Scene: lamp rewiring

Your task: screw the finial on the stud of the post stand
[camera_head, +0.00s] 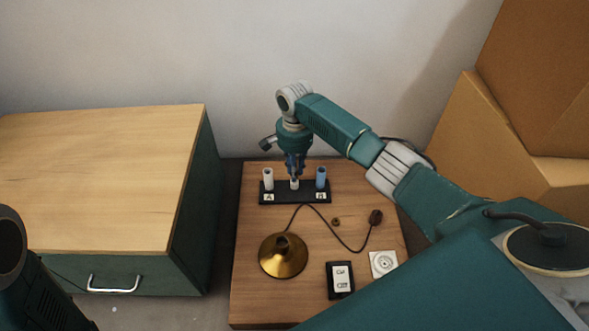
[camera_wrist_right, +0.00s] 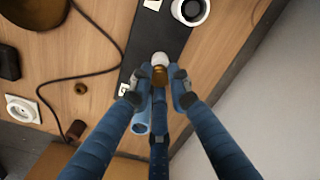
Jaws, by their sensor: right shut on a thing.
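The post stand is a black base (camera_head: 309,197) at the far side of the small wooden table. It bears a white post at label A (camera_head: 268,179), a blue post at label B (camera_head: 321,177) and a short white middle post (camera_head: 294,184). My right gripper (camera_head: 295,175) points down over the middle post. In the right wrist view its fingers (camera_wrist_right: 157,90) are around a small gold-brown piece, which looks like the finial (camera_wrist_right: 160,74). The finial lines up with the white post top (camera_wrist_right: 161,58); I cannot tell whether they touch. The stud itself is hidden. My left gripper is not in view.
A brass cone (camera_head: 283,256), a small brass ring (camera_head: 335,221), a dark cord with a brown plug (camera_head: 375,216), a switch (camera_head: 341,279) and a white socket (camera_head: 383,263) lie nearer on the table. A wooden-topped cabinet (camera_head: 95,180) stands left, cardboard boxes (camera_head: 490,130) right.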

